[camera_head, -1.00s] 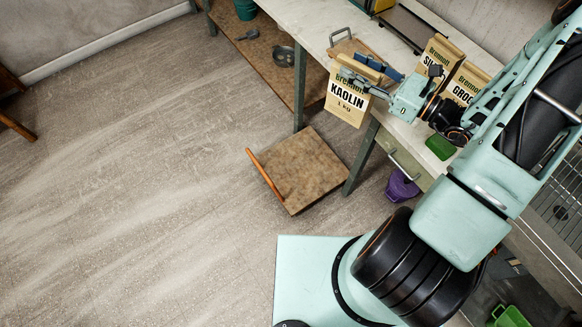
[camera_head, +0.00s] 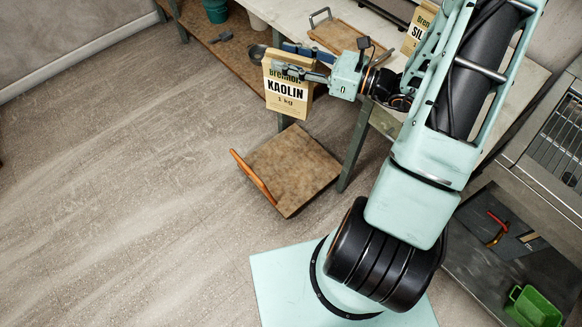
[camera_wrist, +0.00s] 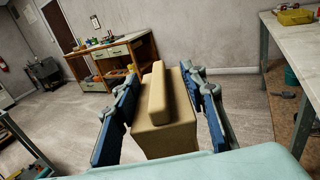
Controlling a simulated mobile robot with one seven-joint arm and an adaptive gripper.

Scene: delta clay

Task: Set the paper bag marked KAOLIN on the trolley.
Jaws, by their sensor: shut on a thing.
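The paper bag marked KAOLIN (camera_head: 288,92) is tan with a white label and hangs upright in my gripper (camera_head: 298,62), clear of the bench edge. In the wrist view the bag (camera_wrist: 165,125) sits between the two blue finger pads of my gripper (camera_wrist: 163,100), which are shut on its sides. The trolley (camera_head: 292,170) is a low brown platform with an orange handle at its left side. It stands on the floor below the bag and nearer to me, with its deck empty. The bag's underside is hidden in the wrist view.
The workbench (camera_head: 290,14) holds a wooden tray (camera_head: 345,36) and another paper bag (camera_head: 418,30), partly behind my arm. A bench leg (camera_head: 352,155) stands close to the trolley's right side. Open floor (camera_head: 120,180) lies to the left. A green bin (camera_head: 533,305) is at lower right.

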